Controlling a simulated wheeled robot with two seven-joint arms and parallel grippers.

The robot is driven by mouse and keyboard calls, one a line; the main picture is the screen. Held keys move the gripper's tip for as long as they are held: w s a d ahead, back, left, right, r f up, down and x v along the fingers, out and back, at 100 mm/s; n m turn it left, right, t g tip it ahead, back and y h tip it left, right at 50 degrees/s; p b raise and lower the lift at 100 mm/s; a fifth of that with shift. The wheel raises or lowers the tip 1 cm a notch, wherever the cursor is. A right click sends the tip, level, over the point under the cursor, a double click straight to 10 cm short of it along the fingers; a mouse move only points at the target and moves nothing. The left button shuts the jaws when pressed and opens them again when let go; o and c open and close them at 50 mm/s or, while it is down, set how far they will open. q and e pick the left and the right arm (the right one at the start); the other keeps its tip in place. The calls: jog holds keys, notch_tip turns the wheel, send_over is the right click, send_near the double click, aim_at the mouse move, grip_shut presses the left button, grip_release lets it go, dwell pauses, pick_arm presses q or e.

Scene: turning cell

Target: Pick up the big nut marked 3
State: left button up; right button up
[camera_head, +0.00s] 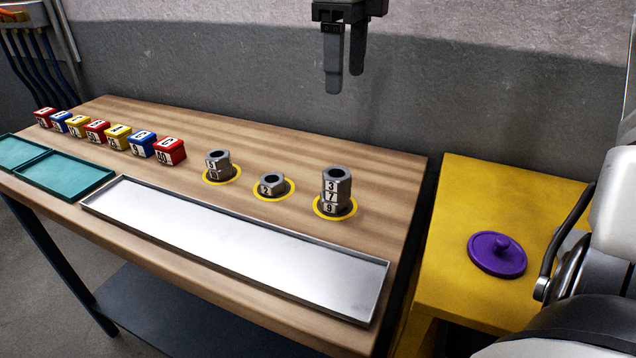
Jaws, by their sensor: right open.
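The big nut marked 3 (337,178) is grey metal and sits on top of a stack. Below it are a nut marked 7 (338,195) and, at the bottom, a nut marked 9 (332,208). The stack stands upright inside a yellow ring (350,210) near the right end of the wooden table. My right gripper (346,78) hangs at the top of the view, above the stack in the picture. It is open and empty, with its fingers pointing down, clear of the nuts. My left gripper does not show.
A nut marked 2 (270,186) and a two-nut stack (217,165) stand on other yellow rings. A metal tray (230,245) lies in front. Several lettered boxes (170,151) and teal trays (65,177) are left. A purple lid (497,255) lies on the yellow stand (450,230).

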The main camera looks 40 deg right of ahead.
send_over(337, 172)
jog(key=f, duration=1.1)
jog(key=shift+s+a+f+b, duration=0.15)
jog(key=shift+s+b, duration=0.15)
jog(key=shift+b, duration=0.1)
jog(key=shift+w+f, duration=0.15)
jog(key=shift+f, duration=1.25)
jog(key=shift+w+f, duration=0.1)
jog(key=shift+f, duration=1.3)
jog(key=c, duration=1.2)
